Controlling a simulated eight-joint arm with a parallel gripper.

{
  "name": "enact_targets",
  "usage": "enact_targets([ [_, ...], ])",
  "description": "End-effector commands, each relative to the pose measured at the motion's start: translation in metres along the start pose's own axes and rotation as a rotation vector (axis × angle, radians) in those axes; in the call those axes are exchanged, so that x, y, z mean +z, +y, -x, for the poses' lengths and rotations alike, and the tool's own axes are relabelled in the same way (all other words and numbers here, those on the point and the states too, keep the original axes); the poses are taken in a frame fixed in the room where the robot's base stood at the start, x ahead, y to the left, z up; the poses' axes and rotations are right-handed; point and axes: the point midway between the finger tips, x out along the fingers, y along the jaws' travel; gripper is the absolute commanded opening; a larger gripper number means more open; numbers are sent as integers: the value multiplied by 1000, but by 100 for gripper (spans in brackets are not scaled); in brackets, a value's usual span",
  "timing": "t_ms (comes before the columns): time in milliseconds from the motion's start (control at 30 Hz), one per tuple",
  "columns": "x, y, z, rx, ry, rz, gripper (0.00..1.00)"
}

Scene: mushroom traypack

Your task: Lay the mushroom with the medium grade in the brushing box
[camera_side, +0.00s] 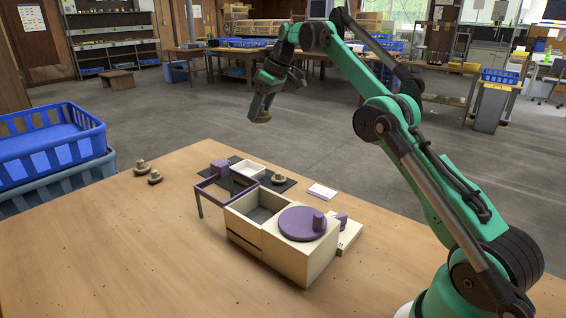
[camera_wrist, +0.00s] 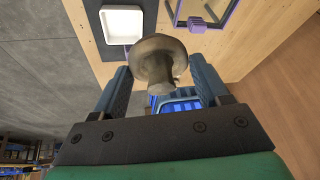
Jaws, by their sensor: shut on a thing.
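My gripper (camera_side: 267,97) is raised high above the far edge of the table, shut on a brown mushroom (camera_side: 262,117). In the wrist view this mushroom (camera_wrist: 160,60) sits between the fingers, its cap away from the palm and its stem toward it. A cream box (camera_side: 285,262) stands on the table with an open compartment (camera_side: 262,214) on its left and a round purple lid with a knob (camera_side: 301,223) on its right. Another mushroom (camera_side: 278,179) is on the dark mat. Two mushrooms (camera_side: 140,167) (camera_side: 155,177) stand on the table at left. Their grades are not readable.
A purple frame on legs (camera_side: 199,202) adjoins the box. A card (camera_side: 322,191) and a pale slab (camera_side: 351,235) lie right. Blue crates (camera_side: 50,146) stand left. The table's front left is clear.

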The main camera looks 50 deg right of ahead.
Motion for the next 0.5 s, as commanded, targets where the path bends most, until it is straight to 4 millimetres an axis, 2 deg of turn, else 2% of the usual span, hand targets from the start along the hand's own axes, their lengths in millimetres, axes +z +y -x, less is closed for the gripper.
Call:
enact_targets([
  [267,0,0,-1,0,0,-1,43],
  [500,6,3,-19,0,0,-1,43],
])
